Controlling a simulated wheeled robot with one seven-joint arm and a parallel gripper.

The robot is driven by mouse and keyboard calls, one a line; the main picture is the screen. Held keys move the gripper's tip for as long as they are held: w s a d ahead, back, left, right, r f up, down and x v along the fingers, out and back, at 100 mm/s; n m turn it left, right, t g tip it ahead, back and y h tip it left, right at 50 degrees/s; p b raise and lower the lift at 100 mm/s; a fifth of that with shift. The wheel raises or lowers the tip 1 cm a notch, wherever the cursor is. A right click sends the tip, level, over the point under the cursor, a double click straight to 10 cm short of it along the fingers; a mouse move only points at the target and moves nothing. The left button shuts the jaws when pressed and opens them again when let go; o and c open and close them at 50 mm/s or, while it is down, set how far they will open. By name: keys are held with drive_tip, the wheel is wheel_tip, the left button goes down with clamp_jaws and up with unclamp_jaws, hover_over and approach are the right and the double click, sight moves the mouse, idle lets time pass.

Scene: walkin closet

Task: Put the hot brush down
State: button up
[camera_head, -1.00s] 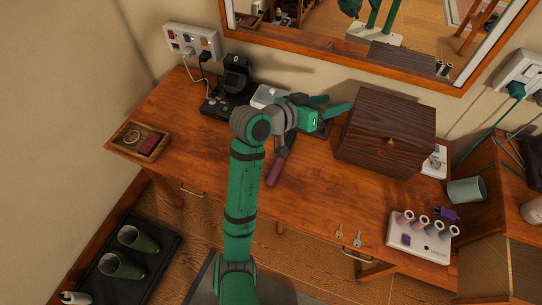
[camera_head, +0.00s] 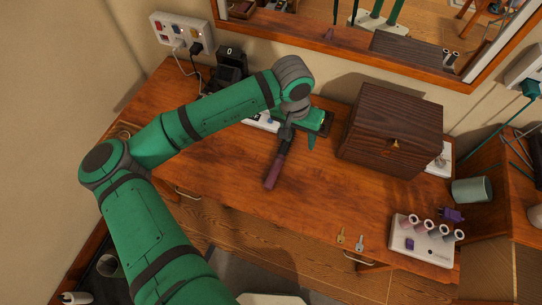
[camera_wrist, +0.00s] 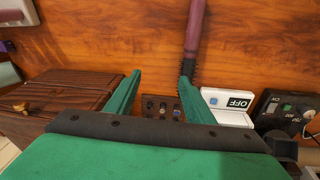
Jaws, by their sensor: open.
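The hot brush (camera_head: 276,168) has a maroon handle and a dark bristled barrel. It appears to lie on the wooden desk (camera_head: 228,165), handle toward the front edge. My gripper (camera_head: 299,138) is above the barrel end, pointing down. In the wrist view the fingers of my gripper (camera_wrist: 158,92) are apart with no object clamped between them. The hot brush (camera_wrist: 194,28) runs up the picture there, its bristled part beside the right finger. That finger and the gripper body hide the barrel's far end.
A dark wooden chest (camera_head: 390,130) stands close right of my gripper. A white OFF switch block (camera_wrist: 230,103) and a black device with a dial (camera_wrist: 285,112) are beside the brush. Keys (camera_head: 341,236) and a white holder (camera_head: 420,243) sit at front right. The front middle desk is clear.

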drive_tip(key=n+y, duration=0.1)
drive_tip(key=y, duration=0.1)
hover_over(278, 160)
wheel_tip(278, 160, down, 2)
drive_tip(key=shift+g, duration=0.4)
wheel_tip(278, 160, down, 5)
drive_tip(key=shift+s+a+f, duration=0.1)
drive_tip(key=shift+s+a, duration=0.05)
drive_tip(key=shift+f, duration=2.85)
clamp_jaws()
drive_tip(key=shift+r, duration=0.15)
